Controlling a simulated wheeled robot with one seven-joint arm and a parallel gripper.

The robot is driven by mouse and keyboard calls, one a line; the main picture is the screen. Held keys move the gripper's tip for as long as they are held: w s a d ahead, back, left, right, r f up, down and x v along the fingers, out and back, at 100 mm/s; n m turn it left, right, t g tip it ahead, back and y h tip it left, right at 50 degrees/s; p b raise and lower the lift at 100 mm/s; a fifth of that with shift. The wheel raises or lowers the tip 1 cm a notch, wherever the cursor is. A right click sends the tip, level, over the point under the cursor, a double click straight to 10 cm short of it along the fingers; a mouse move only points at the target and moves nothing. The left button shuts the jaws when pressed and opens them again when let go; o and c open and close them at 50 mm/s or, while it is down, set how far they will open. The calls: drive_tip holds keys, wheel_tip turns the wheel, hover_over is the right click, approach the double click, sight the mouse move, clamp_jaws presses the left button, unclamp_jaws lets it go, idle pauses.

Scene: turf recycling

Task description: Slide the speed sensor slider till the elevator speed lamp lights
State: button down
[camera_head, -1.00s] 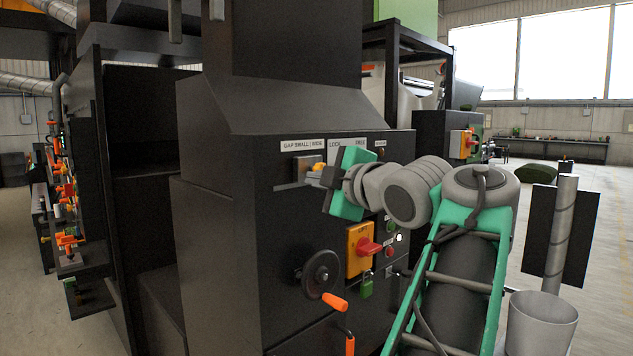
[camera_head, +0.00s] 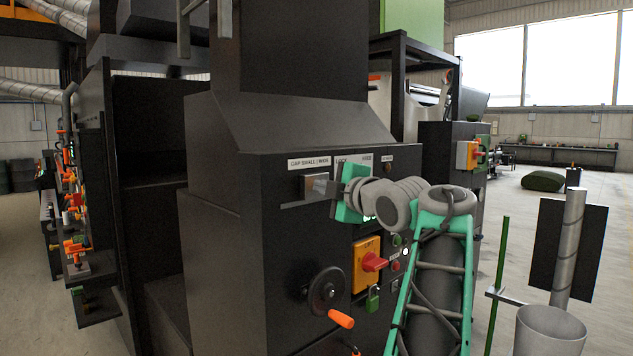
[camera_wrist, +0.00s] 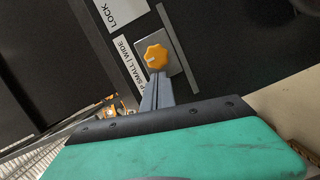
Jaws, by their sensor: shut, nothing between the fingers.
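My gripper (camera_wrist: 158,74) is shut and empty. In the wrist view its fingertips are at the lower edge of an orange lobed knob (camera_wrist: 156,57) on a grey slider plate (camera_wrist: 170,42); I cannot tell whether they touch it. In the head view my gripper (camera_head: 331,188) is in front of the dark panel, just right of the plate (camera_head: 314,186), and the knob is not clearly visible. The plate sits under a label reading GAP SMALL | WIDE (camera_head: 309,163). A small amber lamp (camera_head: 388,167) is at the upper right. No speed slider label is readable.
A grey bucket (camera_head: 550,335) stands at the right. Open floor lies beyond.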

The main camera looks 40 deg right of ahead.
idle(0.3)
drive_tip(key=shift+d+f, duration=0.15)
drive_tip(key=shift+d, duration=0.6)
